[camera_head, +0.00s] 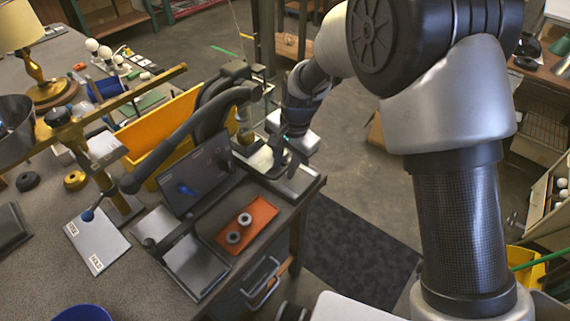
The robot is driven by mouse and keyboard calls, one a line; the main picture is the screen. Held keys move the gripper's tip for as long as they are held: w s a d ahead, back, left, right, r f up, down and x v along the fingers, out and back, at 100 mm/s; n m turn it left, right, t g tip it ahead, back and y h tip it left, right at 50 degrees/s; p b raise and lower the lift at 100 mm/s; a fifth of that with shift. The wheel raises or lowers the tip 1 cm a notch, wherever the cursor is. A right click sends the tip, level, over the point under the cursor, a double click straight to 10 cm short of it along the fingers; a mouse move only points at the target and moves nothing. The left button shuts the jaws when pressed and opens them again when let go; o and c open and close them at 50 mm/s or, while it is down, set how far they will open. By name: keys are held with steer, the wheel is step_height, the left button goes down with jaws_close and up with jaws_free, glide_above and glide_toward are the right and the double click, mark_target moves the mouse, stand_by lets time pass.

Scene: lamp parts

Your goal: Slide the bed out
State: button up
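My gripper (286,154) is at the upper middle, over the right end of the workbench. It points down at a pale flat plate (255,160) beside a black curved-arm machine. This plate may be the bed; I cannot be sure. Dark fingers show near the plate's right edge, but whether they touch it or are apart is unclear. The machine (212,108) has a dark upright panel (195,178) with a blue mark in front. A grey flat plate (195,262) lies in front of that panel. The gripper's own body hides part of the plate area.
An orange tray (248,226) with two grey rings lies near the bench's front right edge. A yellow bin (160,135) stands behind the machine. A brass stand (103,170) and a labelled white card (96,240) are at left. A dark mat (355,255) lies on the floor.

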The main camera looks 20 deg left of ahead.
jaws_close()
steer(key=s+d+b, duration=0.1)
steer(key=s+d, duration=0.1)
steer(key=d, duration=0.6)
steer(key=s+d+b, duration=0.1)
steer(key=s+d, duration=0.1)
steer(key=d, duration=0.5)
steer(key=shift+s+d, duration=0.25)
steer(key=shift+d, duration=0.15)
jaws_free()
steer(key=shift+d, duration=0.15)
steer(key=shift+r, duration=0.15)
